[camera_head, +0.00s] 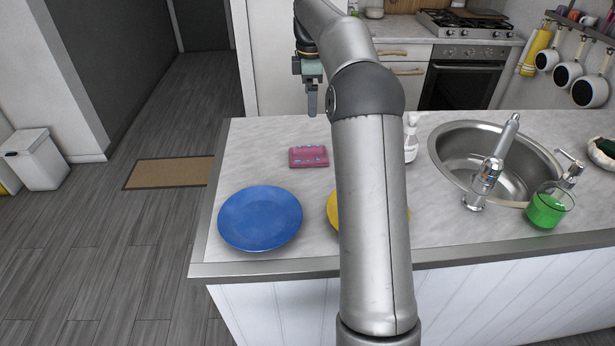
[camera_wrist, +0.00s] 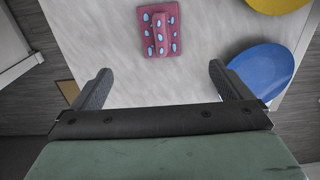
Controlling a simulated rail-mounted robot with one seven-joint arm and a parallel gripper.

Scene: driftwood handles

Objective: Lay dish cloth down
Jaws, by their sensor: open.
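The dish cloth (camera_head: 309,157) is pink-red with light blue spots and lies folded on the grey counter, behind the blue plate. It also shows in the wrist view (camera_wrist: 149,38), at the top middle, with a raised fold along its middle. My gripper (camera_head: 312,112) hangs above the counter's far edge, up and behind the cloth in the head view. In the wrist view my gripper (camera_wrist: 160,85) has its two fingers wide apart and nothing between them. The cloth lies beyond the fingertips, apart from them.
A blue plate (camera_head: 260,218) lies at the counter's (camera_head: 232,170) front left. A yellow plate (camera_head: 333,212) is partly hidden by my arm. A white bottle (camera_head: 411,138), a sink (camera_head: 450,150), a faucet (camera_head: 490,170) and a green glass (camera_head: 546,208) stand to the right.

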